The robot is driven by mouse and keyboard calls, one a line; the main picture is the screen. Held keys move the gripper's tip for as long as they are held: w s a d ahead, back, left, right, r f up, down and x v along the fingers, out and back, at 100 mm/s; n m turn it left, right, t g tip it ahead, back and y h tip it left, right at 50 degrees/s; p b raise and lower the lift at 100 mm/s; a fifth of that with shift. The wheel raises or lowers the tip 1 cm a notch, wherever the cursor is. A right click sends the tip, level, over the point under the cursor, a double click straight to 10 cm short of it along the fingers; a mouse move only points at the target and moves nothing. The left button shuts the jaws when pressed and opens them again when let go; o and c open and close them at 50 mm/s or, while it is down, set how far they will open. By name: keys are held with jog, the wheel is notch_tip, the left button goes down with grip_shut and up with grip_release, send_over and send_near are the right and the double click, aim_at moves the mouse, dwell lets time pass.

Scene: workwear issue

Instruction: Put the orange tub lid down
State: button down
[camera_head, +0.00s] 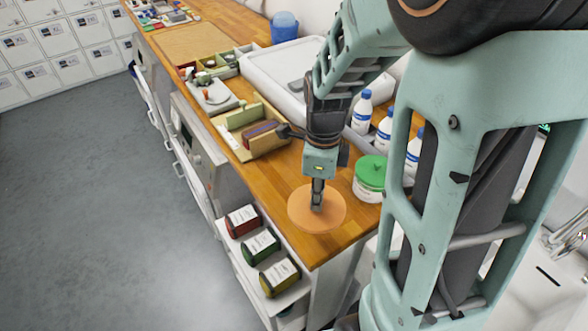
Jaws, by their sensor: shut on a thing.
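The orange tub lid (300,212) is a flat round disc at the near end of the wooden counter (285,178). My gripper (317,207) points down over the middle of the lid and is shut on it. The fingertips hide the lid's centre. The lid looks level; I cannot tell whether it touches the counter top or hangs just above it.
A white tub with a green lid (371,172) stands close right of the orange lid. White bottles with blue caps (384,130) stand behind it. A wooden box (270,139) lies farther back on the counter. Labelled packs (261,245) sit on a lower shelf at the left.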

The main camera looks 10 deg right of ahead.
jog(key=w+f+b, duration=0.1)
jog(key=w+f, duration=0.2)
jog(key=w, duration=0.1)
jog(key=w+f+b, duration=0.2)
jog(key=w, duration=0.2)
jog(key=w+f+b, duration=0.2)
jog(key=w+f, duration=0.1)
jog(key=w, duration=0.1)
jog(key=shift+a+f, duration=0.35)
jog(key=shift+a, duration=0.05)
jog(key=shift+w+f, duration=0.2)
jog(key=shift+f, duration=0.1)
jog(key=shift+w+f+b, duration=0.2)
jog(key=shift+f+b, duration=1.1)
jog(key=shift+f, duration=0.3)
jog(key=shift+f, duration=0.2)
jog(key=c, duration=1.9)
grip_release()
jog(key=shift+r, duration=0.15)
